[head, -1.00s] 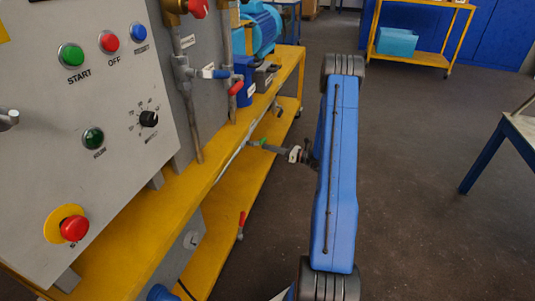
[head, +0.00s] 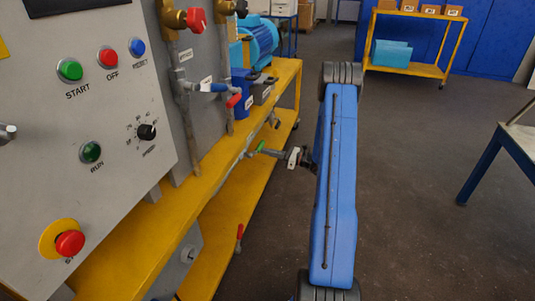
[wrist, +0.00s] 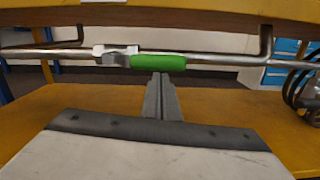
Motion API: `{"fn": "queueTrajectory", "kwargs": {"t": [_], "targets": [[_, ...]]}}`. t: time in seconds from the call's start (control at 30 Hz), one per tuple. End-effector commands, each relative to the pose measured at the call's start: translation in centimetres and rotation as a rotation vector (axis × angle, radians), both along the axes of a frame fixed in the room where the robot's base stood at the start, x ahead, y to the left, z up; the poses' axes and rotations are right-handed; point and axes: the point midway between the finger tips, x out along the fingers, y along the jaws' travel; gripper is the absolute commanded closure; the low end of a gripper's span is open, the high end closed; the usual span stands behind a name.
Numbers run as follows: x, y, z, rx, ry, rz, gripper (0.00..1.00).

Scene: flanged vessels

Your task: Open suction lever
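A lever with a green sleeve (wrist: 158,62) sits along a horizontal metal pipe under a yellow beam in the wrist view. Its grey fitting is at the left end. The green sleeve also shows small in the head view (head: 261,147). My gripper (wrist: 160,76) points at the sleeve from in front, with its tip just below the sleeve's lower edge in the picture. I cannot tell whether they touch. No label on the green lever is readable.
The yellow frame (head: 230,195) runs along the left, with a control panel (head: 75,140) above it. A red-handled lever (head: 239,236) hangs lower down. Blue (head: 212,87) and red-handled valves are on the pipes above. Open floor (head: 410,200) lies to the right; a table stands at far right.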

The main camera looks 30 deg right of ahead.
Motion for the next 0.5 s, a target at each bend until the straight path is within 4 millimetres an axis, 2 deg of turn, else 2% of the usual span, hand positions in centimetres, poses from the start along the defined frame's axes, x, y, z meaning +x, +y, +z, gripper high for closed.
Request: {"fn": "queueTrajectory", "kwargs": {"t": [0.33,0.5], "targets": [[0.0,-0.1,-0.1,0.000,-0.002,0.000,1.00],[-0.2,-0.3,-1.7,0.001,0.000,0.002,1.00]]}}
